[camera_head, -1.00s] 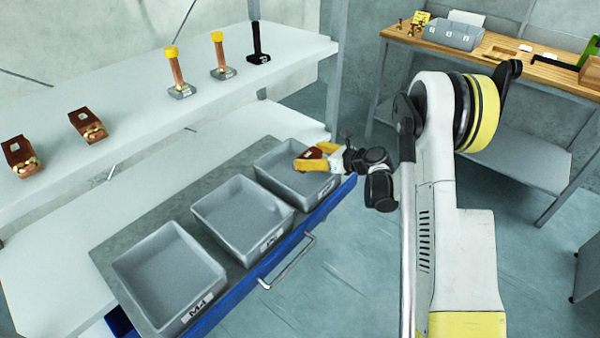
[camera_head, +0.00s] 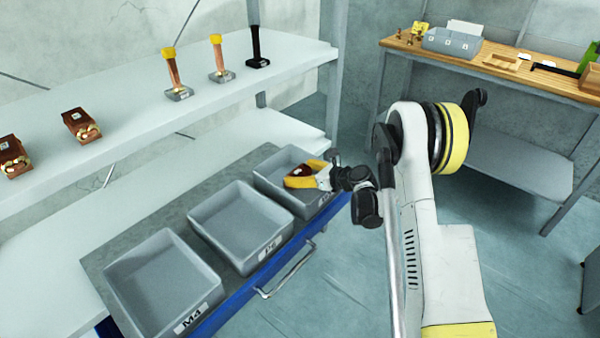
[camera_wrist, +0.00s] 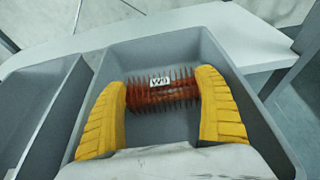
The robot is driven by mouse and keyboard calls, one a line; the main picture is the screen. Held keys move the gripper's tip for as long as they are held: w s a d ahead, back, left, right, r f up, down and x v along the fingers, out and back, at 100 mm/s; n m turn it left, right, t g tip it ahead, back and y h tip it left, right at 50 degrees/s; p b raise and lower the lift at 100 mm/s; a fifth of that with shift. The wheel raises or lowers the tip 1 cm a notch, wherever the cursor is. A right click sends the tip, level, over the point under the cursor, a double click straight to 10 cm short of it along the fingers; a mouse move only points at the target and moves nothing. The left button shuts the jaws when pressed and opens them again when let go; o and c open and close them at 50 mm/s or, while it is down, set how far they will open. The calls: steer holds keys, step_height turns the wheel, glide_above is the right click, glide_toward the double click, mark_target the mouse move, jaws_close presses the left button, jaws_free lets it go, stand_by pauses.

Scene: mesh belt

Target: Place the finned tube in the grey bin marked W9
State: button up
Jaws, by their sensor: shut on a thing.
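The finned tube (camera_wrist: 155,94) is reddish-brown with thin fins and a white tag reading W9. My gripper (camera_wrist: 163,100) is shut on it, one yellow finger at each end. In the head view, my gripper (camera_head: 304,174) is over the far-right grey bin (camera_head: 268,190), and only a reddish bit of the tube shows between the fingers. In the wrist view, the grey bin (camera_wrist: 243,75) surrounds the tube and fingers. I cannot tell whether the tube touches its floor. This bin's front label is partly hidden and too small to read.
Two more empty grey bins, the middle one (camera_head: 202,232) and one marked M4 (camera_head: 118,285), stand in the same row. A white shelf (camera_head: 130,110) with several parts runs behind. A wooden bench (camera_head: 480,66) stands at the back right.

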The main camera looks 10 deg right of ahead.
steer(key=shift+f, duration=0.45)
steer(key=o, duration=1.3)
